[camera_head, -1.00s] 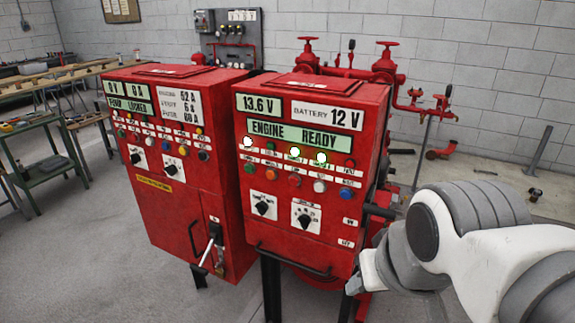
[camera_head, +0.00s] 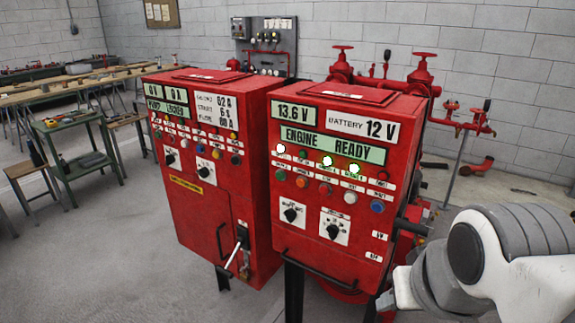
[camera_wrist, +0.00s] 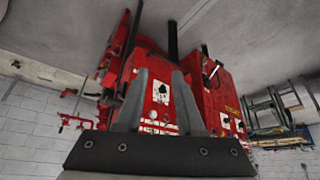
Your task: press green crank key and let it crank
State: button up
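The right red control cabinet (camera_head: 331,241) has a display reading "ENGINE READY". A green button (camera_head: 280,174) sits at the left end of its lower button row, beside an orange one. I cannot make out a label that says crank. Black rotary knobs (camera_head: 291,214) sit below on white plates. My arm stands at the right of the head view, to the right of the cabinet, and my gripper is mostly hidden there. In the wrist view my gripper (camera_wrist: 160,76) has its two grey fingers apart with nothing between them. The cabinet appears upside down beyond them; the green button is not clear there.
A second red cabinet (camera_head: 202,217) stands close on the left, with a lever (camera_head: 236,256) on its lower front. A black handle bar (camera_head: 310,265) projects from the right cabinet's lower front. Red pipes and valves (camera_head: 421,69) stand behind. The floor at the left front is clear.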

grip_shut()
dwell(1.5)
